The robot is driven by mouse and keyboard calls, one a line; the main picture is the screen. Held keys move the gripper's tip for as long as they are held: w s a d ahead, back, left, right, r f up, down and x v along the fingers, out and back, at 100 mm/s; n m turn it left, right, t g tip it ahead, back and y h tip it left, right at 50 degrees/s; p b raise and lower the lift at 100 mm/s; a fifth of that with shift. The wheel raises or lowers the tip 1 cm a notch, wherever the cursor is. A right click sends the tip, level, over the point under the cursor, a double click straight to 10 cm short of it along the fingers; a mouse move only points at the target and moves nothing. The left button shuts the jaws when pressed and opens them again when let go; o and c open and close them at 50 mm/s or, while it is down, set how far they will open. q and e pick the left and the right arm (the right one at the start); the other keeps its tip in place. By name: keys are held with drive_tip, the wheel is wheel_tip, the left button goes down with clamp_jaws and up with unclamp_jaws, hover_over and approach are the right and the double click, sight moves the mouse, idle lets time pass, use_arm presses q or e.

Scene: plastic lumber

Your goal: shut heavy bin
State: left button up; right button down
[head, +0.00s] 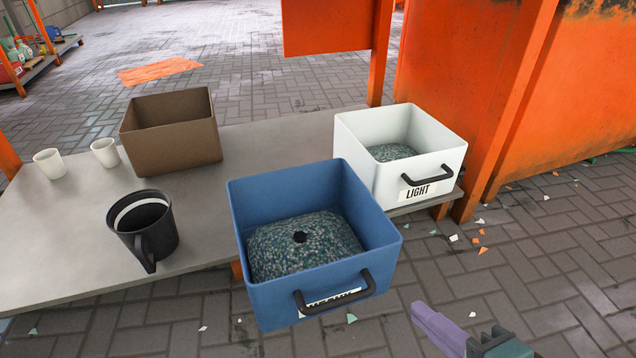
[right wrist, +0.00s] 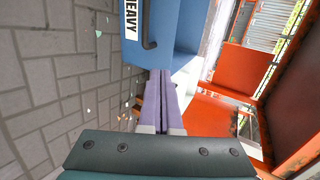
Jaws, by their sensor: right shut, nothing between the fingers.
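The heavy bin is a blue open-topped box (head: 262,295) with a black handle and a white label on its front. It juts out past the front edge of the grey table and holds a speckled grey-green lump with a dark hole. In the right wrist view the bin (right wrist: 175,25) shows at the top with its HEAVY label. My right gripper (head: 420,312) is shut and empty, to the lower right of the bin and apart from its handle. Its purple fingers (right wrist: 163,75) lie together in the right wrist view. My left gripper is not in view.
A white LIGHT bin (head: 365,165) with speckled contents stands right of the blue bin. A brown box (head: 172,150), a black mug (head: 145,240) and two white cups (head: 48,164) are on the grey table (head: 70,250). Orange posts (head: 510,90) stand at right; scraps litter the floor.

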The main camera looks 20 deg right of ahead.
drive_tip(key=b, duration=0.5)
approach(364, 258)
wheel_tip(364, 258, down, 3)
drive_tip(key=w+b, duration=0.1)
drive_tip(key=w, duration=0.3)
drive_tip(key=shift+w+a+f, duration=0.15)
drive_tip(key=shift+w, duration=0.65)
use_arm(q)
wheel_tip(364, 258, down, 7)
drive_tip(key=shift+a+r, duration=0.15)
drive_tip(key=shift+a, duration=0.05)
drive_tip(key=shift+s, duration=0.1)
